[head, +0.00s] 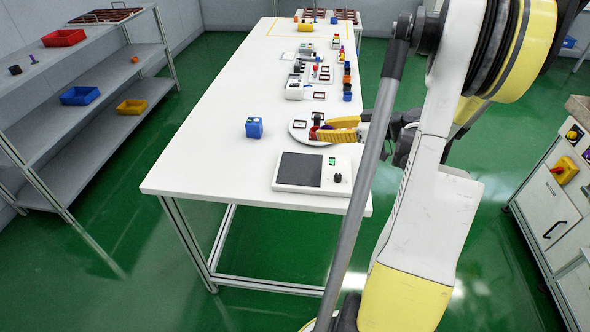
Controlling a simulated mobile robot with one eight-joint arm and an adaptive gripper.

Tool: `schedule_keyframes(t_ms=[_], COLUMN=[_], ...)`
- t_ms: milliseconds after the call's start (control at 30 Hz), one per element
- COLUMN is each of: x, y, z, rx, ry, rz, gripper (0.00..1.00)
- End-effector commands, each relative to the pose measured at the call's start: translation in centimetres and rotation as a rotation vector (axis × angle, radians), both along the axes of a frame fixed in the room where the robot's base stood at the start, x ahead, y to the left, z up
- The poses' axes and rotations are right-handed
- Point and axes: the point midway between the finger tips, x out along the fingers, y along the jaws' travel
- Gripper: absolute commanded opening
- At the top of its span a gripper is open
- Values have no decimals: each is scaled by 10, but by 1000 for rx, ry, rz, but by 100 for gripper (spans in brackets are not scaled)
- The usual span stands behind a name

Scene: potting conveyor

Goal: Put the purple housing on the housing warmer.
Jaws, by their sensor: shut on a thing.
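My gripper (330,129), with yellow fingers, is over the round white disc near the right edge of the long white table. A flat white device with a dark square plate (300,169), a small green display and a black knob stands at the table's near end, just in front of the gripper. It looks like the housing warmer. Its plate is bare.
The round white disc (293,131) carries small dark-framed parts. Small machines and a row of coloured parts (347,80) stand farther back. The table's left side (215,120) is clear.

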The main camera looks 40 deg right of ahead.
Motion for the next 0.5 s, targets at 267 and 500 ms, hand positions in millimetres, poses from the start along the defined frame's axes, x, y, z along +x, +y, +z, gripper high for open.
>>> schedule_keyframes(t_ms=[267,500], x=[21,26], y=[62,77], z=[-43,-53], rx=[0,1], ry=[0,0], rz=[3,0], gripper=[18,18])
